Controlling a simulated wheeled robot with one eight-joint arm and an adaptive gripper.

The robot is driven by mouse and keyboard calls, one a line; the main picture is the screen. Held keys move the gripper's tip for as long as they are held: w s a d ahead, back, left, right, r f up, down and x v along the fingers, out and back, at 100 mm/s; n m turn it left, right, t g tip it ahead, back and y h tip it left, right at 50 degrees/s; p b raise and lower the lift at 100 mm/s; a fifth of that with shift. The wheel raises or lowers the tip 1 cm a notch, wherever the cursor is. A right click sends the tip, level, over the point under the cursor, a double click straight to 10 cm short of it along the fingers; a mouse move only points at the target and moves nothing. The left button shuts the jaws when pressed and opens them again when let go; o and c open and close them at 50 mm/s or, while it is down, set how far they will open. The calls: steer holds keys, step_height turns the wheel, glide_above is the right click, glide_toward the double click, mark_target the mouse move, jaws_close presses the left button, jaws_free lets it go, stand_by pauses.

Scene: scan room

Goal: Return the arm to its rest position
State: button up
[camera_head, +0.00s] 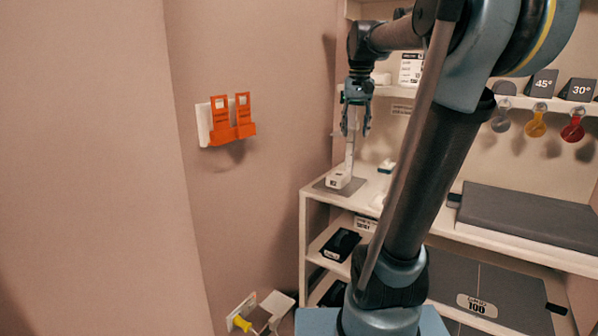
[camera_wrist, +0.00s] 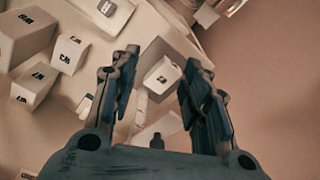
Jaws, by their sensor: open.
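My gripper (camera_head: 355,130) hangs pointing down over the left end of the shelf unit's upper surface, with its fingers apart. A slim white upright piece with a white labelled base (camera_head: 339,180) stands on a grey mat (camera_head: 354,187) just below; the top of the upright shows near the fingers, and I cannot tell whether they touch it. In the wrist view my gripper (camera_wrist: 160,75) is open, and a white labelled block (camera_wrist: 163,77) shows beyond and between the fingers. My arm reaches up from the lower middle and across the top right of the head view.
The white shelf unit (camera_head: 304,235) stands close below my gripper. A higher shelf (camera_head: 520,102) holds angle blocks, with coloured round tags below. An orange holder (camera_head: 232,120) is on the left wall. A grey pad (camera_head: 525,215) lies at right.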

steer(key=s+f, duration=1.1)
steer(key=f, duration=0.3)
steer(key=s+d+f+n+t, duration=0.1)
steer(key=s+f, duration=1)
steer(key=f, duration=0.4)
steer(key=shift+w+d+f, duration=0.1)
steer(key=shift+w+f, duration=0.15)
steer(key=shift+w, duration=0.15)
